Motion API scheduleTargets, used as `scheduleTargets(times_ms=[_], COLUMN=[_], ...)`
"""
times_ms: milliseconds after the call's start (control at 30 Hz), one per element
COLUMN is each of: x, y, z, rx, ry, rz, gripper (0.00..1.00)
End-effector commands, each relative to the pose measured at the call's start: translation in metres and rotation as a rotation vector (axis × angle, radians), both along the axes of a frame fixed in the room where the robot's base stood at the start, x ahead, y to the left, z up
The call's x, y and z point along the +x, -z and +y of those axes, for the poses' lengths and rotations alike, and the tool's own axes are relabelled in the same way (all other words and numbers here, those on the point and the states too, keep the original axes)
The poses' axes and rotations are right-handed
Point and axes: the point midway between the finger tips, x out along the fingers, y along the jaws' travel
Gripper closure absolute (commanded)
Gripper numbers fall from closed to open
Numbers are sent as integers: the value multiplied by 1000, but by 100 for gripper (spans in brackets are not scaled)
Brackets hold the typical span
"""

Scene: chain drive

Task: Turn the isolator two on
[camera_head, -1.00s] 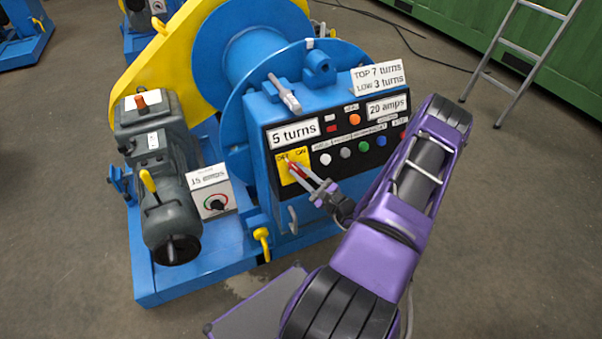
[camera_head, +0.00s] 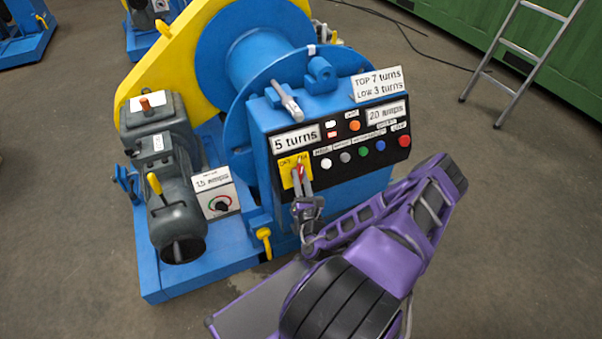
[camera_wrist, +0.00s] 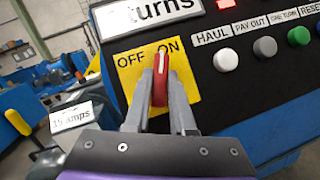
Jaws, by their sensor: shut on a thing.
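The isolator is a red handle (camera_wrist: 160,88) on a yellow plate (camera_wrist: 190,72) marked OFF at left and ON at right. In the wrist view the handle points up, its white-marked tip close to the ON label. My gripper (camera_wrist: 162,84) is shut on the handle, one finger on each side. In the head view the yellow plate (camera_head: 287,177) sits at the lower left of the black panel, and my gripper (camera_head: 300,174) covers part of it. The number of this isolator cannot be read.
A grey motor (camera_head: 175,222) and a "15 amps" box (camera_head: 217,193) stand left. A ladder (camera_head: 520,55) stands at the back right. Open floor lies around the blue base.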

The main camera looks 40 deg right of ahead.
Motion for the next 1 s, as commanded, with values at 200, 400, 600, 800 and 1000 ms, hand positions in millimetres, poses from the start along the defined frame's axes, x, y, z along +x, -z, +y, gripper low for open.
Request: scheduleTargets(times_ms=[200, 400, 600, 800, 1000], x=[1, 1, 1, 2, 2], y=[-4, -4, -3, -2, -2], z=[1, 2, 2, 2, 1], rx=[157, 261, 322, 347, 351], ry=[82, 134, 165, 178, 181], rz=[-37, -63, -79, -84, -85], gripper=[100, 100, 100, 100, 100])
